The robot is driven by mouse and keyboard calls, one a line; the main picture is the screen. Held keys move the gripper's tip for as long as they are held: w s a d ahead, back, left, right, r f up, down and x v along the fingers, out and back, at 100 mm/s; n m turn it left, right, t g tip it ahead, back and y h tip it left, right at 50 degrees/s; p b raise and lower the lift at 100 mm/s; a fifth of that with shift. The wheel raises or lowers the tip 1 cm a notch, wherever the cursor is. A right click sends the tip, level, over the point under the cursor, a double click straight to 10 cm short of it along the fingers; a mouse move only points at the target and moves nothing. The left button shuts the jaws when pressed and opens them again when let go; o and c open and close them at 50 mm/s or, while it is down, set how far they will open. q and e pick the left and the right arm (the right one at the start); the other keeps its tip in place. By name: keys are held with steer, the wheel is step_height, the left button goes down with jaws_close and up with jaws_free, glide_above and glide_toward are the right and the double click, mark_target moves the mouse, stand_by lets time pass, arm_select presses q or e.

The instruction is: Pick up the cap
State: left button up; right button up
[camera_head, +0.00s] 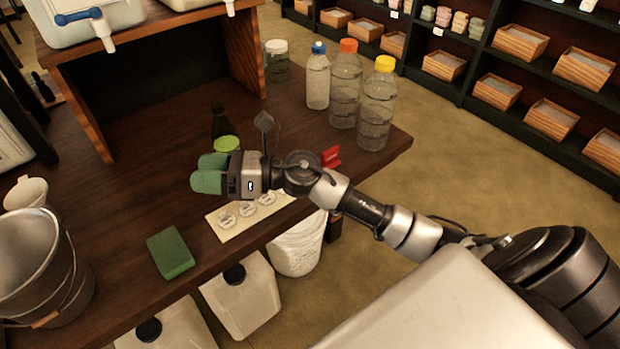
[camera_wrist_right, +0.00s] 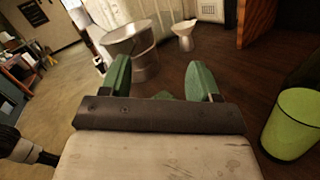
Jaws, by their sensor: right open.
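Several things could be the cap. A lime-green cap-like cylinder (camera_head: 227,144) stands on the table just behind my right gripper; it shows large at the right of the wrist view (camera_wrist_right: 290,125). Three bottles at the table's right end wear a blue cap (camera_head: 319,47), an orange cap (camera_head: 348,45) and a yellow cap (camera_head: 385,63). Small round white discs (camera_head: 247,209) lie on a pale board (camera_head: 222,236). My right gripper (camera_head: 203,173) points left over the table, its green fingers apart and nothing between them; they also show in the wrist view (camera_wrist_right: 157,72). My left gripper is out of view.
A green sponge (camera_head: 170,253) lies near the front edge. A metal bucket (camera_head: 35,265) and white funnel (camera_head: 26,193) stand at the left. A dark bottle (camera_head: 220,122) stands behind the green cylinder. A wooden stand (camera_head: 250,55) is at the back. The middle left is clear.

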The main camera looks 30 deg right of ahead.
steer(key=w+d+f+n+g+h, duration=0.1)
steer(key=d+f+n+g+h, duration=0.2)
steer(key=d+n+g+h, duration=0.65)
steer(key=w+d+f+n+g+h, duration=0.1)
steer(key=d+f+n+h, duration=0.4)
steer(key=d, duration=0.9)
steer(key=shift+m+t+h, duration=0.25)
steer(key=shift+m+h, duration=0.4)
steer(key=f, duration=0.7)
steer(key=shift+s+a+f, duration=0.2)
steer(key=shift+a, duration=0.2)
steer(key=shift+c, duration=0.4)
steer(key=c, duration=0.9)
